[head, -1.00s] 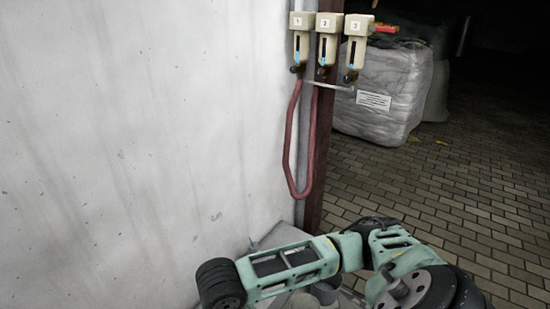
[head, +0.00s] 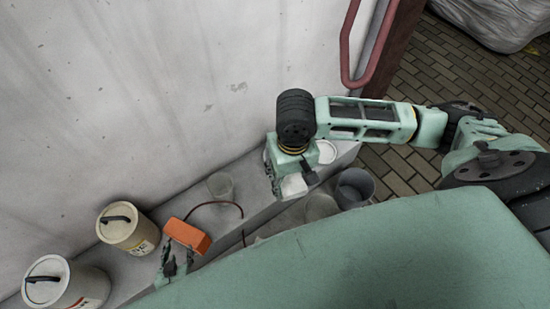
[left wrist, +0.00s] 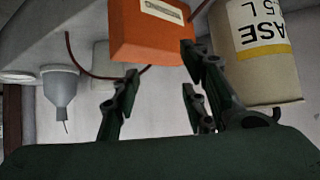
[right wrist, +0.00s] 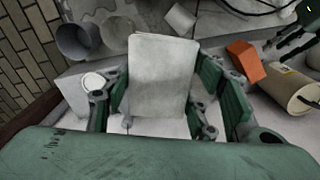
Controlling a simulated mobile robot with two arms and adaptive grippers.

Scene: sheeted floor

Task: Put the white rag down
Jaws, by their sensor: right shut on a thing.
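The white rag (right wrist: 163,75) is a flat, pale, folded piece between the fingers of my right gripper (right wrist: 163,98) in the right wrist view. In the head view, my right gripper (head: 292,172) points down over the grey ledge by the wall, and a small part of the rag (head: 293,187) shows beneath it. I cannot tell if the rag touches the ledge. My left gripper (head: 173,264) is beside an orange box in the head view. In the left wrist view, the left gripper's fingers (left wrist: 158,85) are apart with nothing between them.
The orange box (head: 187,236) with a red cord lies on the grey ledge (head: 262,212). Two lidded cream tubs (head: 128,229) (head: 62,284) stand at the left.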

